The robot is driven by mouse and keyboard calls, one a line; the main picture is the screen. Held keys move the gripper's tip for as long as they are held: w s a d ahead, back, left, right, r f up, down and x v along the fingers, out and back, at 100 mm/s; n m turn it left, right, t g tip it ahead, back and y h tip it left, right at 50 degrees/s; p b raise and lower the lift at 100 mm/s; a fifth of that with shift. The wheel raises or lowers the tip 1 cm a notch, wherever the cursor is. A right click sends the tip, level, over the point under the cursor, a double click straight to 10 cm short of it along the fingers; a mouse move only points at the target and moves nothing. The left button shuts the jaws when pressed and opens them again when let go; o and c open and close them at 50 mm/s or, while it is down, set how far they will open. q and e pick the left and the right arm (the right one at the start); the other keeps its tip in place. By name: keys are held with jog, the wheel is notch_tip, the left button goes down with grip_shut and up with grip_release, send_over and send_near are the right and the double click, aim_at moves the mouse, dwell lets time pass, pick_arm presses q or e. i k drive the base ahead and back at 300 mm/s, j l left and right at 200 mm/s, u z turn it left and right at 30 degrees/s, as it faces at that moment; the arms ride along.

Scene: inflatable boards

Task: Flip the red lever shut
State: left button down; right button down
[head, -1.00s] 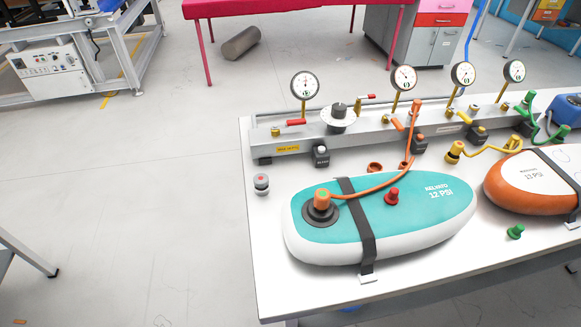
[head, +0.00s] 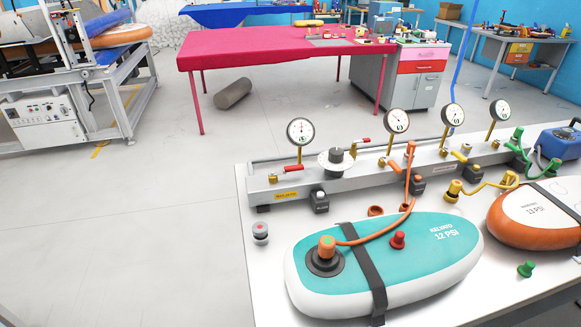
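A red lever (head: 287,196) lies roughly along the front left of the grey manifold rail (head: 335,184), beside a brass fitting and below the leftmost gauge (head: 300,131). A second, smaller red handle (head: 363,141) shows at the back of the rail, between the two left gauges. The frames do not show which one the task means. An orange lever (head: 387,161) sits by the second gauge (head: 397,122). Neither of my grippers is in view.
A teal and white inflatable board (head: 420,265) is strapped to the white table (head: 262,285), with an orange hose (head: 376,236) running to the rail. An orange and white board (head: 508,222) lies at right. Loose caps stand around.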

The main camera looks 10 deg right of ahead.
aim_at(297, 167)
jog(key=i+j+z, duration=0.2)
jog(key=j+z, duration=0.15)
jog(key=j, duration=0.35)
jog(key=i+j+z, duration=0.15)
jog(key=j+z, duration=0.15)
jog(key=j, duration=0.4)
jog(key=j+z, duration=0.35)
jog(key=j, duration=0.35)
jog(key=i+j+z, duration=0.5)
jog(key=j, duration=0.5)
jog(key=i+j+z, duration=0.5)
jog(key=j, duration=0.7)
jog(key=i+j+z, duration=0.1)
jog(key=j+z, duration=0.4)
jog(key=j, duration=0.7)
jog(key=k+j+z, duration=0.1)
jog(key=j+z, duration=0.4)
jog(key=j, duration=0.75)
